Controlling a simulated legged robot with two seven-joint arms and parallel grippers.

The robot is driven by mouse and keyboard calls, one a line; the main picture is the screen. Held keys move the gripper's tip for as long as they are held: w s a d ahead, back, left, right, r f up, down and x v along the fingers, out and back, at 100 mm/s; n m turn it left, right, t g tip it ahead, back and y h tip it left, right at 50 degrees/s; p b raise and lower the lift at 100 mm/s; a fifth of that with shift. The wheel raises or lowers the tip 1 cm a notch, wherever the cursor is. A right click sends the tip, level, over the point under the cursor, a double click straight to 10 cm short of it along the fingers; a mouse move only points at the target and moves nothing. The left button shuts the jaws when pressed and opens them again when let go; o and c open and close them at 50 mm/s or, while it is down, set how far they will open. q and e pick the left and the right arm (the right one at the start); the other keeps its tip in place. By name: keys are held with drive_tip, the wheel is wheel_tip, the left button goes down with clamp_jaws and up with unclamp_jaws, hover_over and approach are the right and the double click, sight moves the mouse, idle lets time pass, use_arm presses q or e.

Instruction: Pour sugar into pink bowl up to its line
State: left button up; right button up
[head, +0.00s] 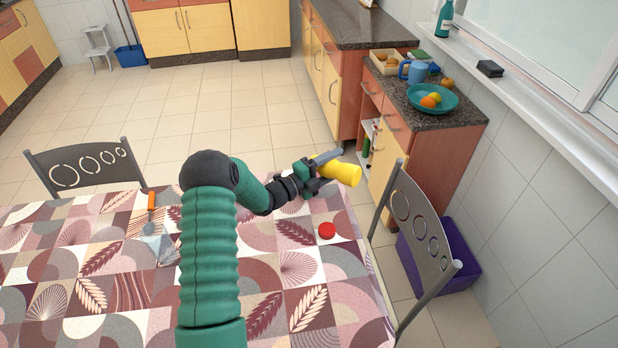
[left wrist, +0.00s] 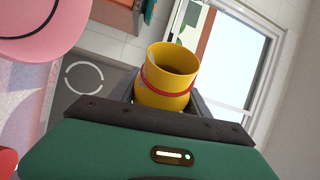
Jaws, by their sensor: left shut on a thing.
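My left gripper (head: 328,168) is shut on a yellow container (head: 345,174) and holds it tilted above the right end of the table. In the left wrist view, the yellow container (left wrist: 164,82) has a red band and an open mouth; I cannot make out its contents. The pink bowl (left wrist: 40,25) shows in part at the top left of that view, with a dark line inside it, apart from the container. I cannot see the bowl in the head view. A round red lid (head: 327,231) lies on the table below the gripper. My right gripper is not in view.
The table (head: 110,300) has a patterned cloth. A trowel-like tool with an orange handle (head: 151,205) lies at left. Chairs stand at the left (head: 85,165) and right (head: 415,220). A counter (head: 450,120) holds a teal fruit bowl (head: 450,105) and a blue mug (head: 415,72).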

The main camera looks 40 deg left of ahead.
use_arm(q)
drive_tip(key=shift+a, duration=0.15)
idle(0.4)
drive_tip(key=shift+a+r+b, duration=0.1)
drive_tip(key=shift+b, duration=0.2)
idle(0.4)
drive_tip(key=shift+b, duration=0.3)
idle(0.4)
drive_tip(key=shift+r+n, duration=0.1)
drive_tip(key=shift+n, duration=0.2)
idle(0.3)
